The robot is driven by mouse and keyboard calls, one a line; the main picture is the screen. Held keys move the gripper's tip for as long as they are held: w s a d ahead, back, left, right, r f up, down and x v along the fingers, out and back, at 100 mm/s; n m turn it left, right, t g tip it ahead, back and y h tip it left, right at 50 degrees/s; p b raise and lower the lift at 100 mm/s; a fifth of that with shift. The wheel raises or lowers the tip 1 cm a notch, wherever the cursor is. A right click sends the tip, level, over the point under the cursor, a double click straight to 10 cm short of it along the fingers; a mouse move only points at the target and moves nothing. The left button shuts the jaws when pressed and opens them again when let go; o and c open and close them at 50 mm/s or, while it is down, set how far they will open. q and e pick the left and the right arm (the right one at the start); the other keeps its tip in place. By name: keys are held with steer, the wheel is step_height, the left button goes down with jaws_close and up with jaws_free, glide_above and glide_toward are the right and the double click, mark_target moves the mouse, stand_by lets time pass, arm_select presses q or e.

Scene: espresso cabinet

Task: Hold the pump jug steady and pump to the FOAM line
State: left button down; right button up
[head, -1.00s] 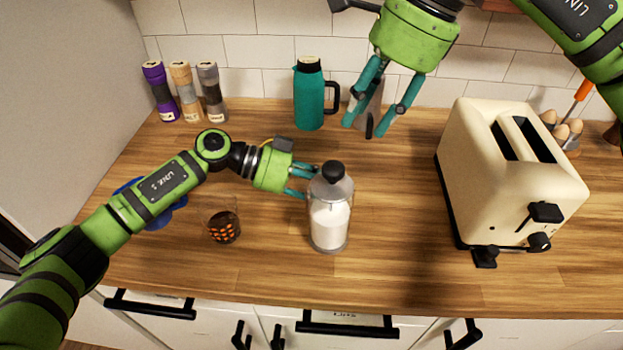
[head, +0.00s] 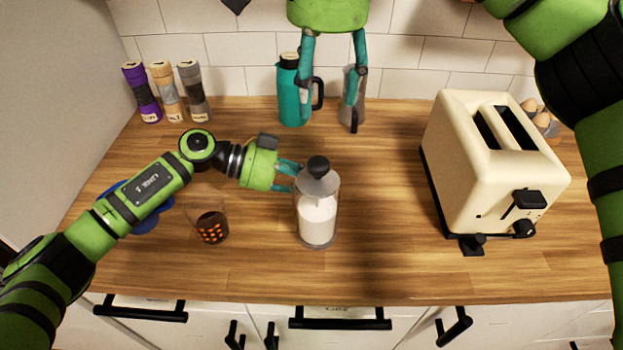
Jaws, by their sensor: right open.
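The pump jug (head: 317,218) is a clear glass cylinder with a grey lid and a black knob (head: 318,165), upright on the counter's middle. White liquid fills much of it. No FOAM mark is legible. My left gripper (head: 294,177) is at the jug's upper left side, its fingertips at the glass; I cannot tell whether they are closed on it. My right gripper (head: 328,98) is open and empty, pointing down, higher up and behind the jug in the picture, with its fingers spread in front of the teal flask and a grey metal pitcher.
A teal flask (head: 292,98) and the grey pitcher (head: 358,84) stand at the back. A cream toaster (head: 480,180) is at right, with eggs (head: 536,112) behind. A dark-filled glass (head: 212,228) is left of the jug. Three grinders (head: 163,92) stand at back left. Counter between jug and toaster is clear.

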mark_target(319, 162)
steer(key=shift+n, duration=0.3)
step_height(319, 162, down, 12)
steer(key=shift+s+r, duration=0.1)
steer(key=shift+r, duration=0.05)
stand_by(0.4)
steer(key=c, duration=1.1)
